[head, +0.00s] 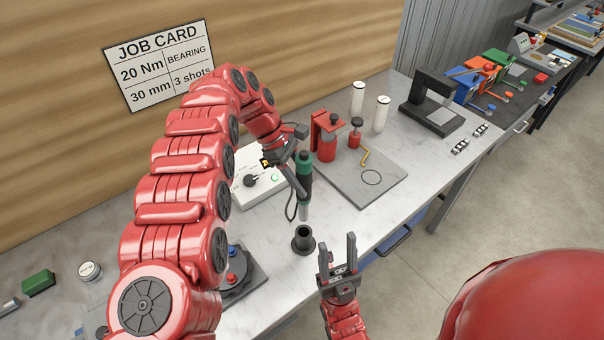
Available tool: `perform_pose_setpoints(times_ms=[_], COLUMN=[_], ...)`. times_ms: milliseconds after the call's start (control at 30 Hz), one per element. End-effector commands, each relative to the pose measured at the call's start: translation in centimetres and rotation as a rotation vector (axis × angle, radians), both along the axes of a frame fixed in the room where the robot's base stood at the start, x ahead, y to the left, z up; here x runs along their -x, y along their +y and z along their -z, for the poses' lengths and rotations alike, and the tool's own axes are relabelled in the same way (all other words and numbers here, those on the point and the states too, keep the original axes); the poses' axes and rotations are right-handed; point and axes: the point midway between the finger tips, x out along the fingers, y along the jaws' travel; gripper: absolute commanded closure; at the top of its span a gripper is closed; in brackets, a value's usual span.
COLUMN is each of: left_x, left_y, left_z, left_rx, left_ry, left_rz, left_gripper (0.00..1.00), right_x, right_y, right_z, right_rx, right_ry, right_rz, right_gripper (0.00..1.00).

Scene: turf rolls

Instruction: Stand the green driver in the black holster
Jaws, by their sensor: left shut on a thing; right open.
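My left gripper (297,160) is shut on the green driver (305,168), which has a green top, a dark body and a grey lower end. The driver hangs close to upright, with its grey tip just above the black holster (303,241). I see a gap between tip and holster, and cannot tell how exactly they line up in depth. The holster is a short round cup with a wider base, on the bench. A dark cord loops beside the driver. My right gripper (338,258) is open and empty, to the right of the holster near the front edge.
A white box with a dial (262,186) stands behind the driver. A grey plate (375,185) with a red fixture (326,138) and yellow hex key lies right. White cylinders (381,114) and a black press (430,100) stand beyond. A dark turntable (236,275) is left.

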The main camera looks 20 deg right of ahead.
Motion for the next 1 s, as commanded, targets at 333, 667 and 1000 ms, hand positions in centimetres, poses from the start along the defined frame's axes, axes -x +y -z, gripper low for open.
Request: perform_pose_setpoints(times_ms=[333, 667, 1000], left_x=[0.0, 0.0, 0.0], left_y=[0.0, 0.0, 0.0], left_z=[2.6, 5.8, 8.8], left_rx=[0.001, 0.0, 0.001], left_ry=[-0.001, 0.0, -0.002], left_rz=[0.001, 0.001, 0.0], left_gripper=[1.0, 1.0, 1.0], right_x=[0.0, 0.0, 0.0], right_y=[0.0, 0.0, 0.0], right_z=[0.1, 0.6, 3.3], right_rx=[0.0, 0.0, 0.0], right_ry=[0.0, 0.0, 0.0], right_rz=[0.0, 0.0, 0.0], right_gripper=[0.5, 0.5, 0.5])
